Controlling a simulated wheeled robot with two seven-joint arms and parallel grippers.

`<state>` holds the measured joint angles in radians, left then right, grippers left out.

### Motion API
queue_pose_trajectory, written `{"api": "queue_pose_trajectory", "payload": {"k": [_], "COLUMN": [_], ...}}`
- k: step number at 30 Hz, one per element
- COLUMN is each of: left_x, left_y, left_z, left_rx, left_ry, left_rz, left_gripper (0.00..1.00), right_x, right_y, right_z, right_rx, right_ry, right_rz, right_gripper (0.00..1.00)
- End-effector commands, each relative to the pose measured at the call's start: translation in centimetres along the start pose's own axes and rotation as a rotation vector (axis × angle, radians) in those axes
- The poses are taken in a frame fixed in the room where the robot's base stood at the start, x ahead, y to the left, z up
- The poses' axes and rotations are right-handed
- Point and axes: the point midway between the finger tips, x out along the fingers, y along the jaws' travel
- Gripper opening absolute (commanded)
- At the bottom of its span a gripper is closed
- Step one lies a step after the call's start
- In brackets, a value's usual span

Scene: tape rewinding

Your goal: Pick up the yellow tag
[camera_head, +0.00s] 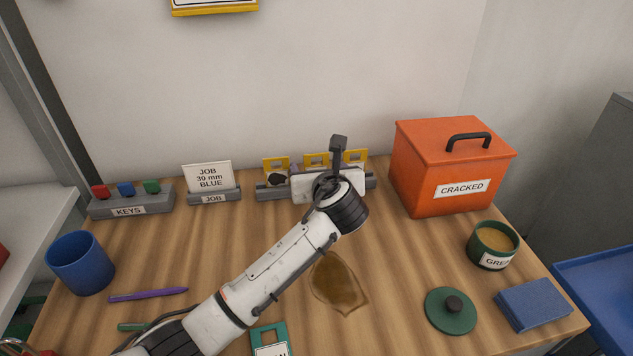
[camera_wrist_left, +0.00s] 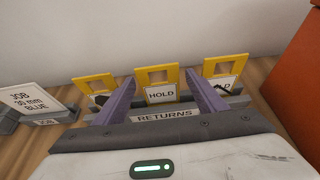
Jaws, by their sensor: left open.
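Three yellow tags stand in a row in a grey rack labelled RETURNS (camera_wrist_left: 226,106) at the back of the table. The middle yellow tag (camera_wrist_left: 154,73) reads HOLD. The left yellow tag (camera_wrist_left: 98,83) has a dark blotch on its label, and the right yellow tag (camera_wrist_left: 226,67) has a dark mark across it. My left gripper (camera_wrist_left: 160,80) is open, its two purple fingers in front of and either side of the middle tag, with nothing between them. In the head view its white body hides much of the rack (camera_head: 268,192). My right gripper is not in view.
An orange CRACKED box (camera_head: 445,170) stands right of the rack. A JOB card (camera_head: 208,177) and KEYS block (camera_head: 132,205) stand left. A brown spill (camera_head: 338,285) lies below my left arm. A green tin (camera_head: 492,247), green lid (camera_head: 450,312) and blue mug (camera_head: 80,263) stand nearer.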

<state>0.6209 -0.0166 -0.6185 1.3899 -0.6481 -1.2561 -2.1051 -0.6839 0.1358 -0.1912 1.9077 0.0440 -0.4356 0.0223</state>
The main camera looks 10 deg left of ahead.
Motion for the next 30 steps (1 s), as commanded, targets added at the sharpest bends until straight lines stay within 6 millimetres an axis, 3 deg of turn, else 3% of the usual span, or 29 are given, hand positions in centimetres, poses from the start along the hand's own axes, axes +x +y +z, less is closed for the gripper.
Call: {"api": "queue_pose_trajectory", "payload": {"k": [6, 14, 23, 30], "left_x": [0.0, 0.0, -0.3, -1.9], "left_y": [0.0, 0.0, 0.0, -0.1], "left_z": [0.1, 0.1, 0.7, 4.9], "left_rx": [0.0, -0.001, -0.002, -0.004], "left_ry": [0.0, 0.0, -0.002, -0.006], "left_rz": [-0.001, 0.0, -0.001, -0.002], "left_gripper": [0.63, 0.21, 0.21, 0.21], "right_x": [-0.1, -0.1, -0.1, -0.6], "right_y": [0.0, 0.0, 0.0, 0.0], "right_z": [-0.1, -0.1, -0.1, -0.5], "right_rx": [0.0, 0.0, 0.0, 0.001], "right_ry": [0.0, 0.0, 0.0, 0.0], "right_rz": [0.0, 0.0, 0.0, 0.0], "right_gripper": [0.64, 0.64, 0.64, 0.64]}}
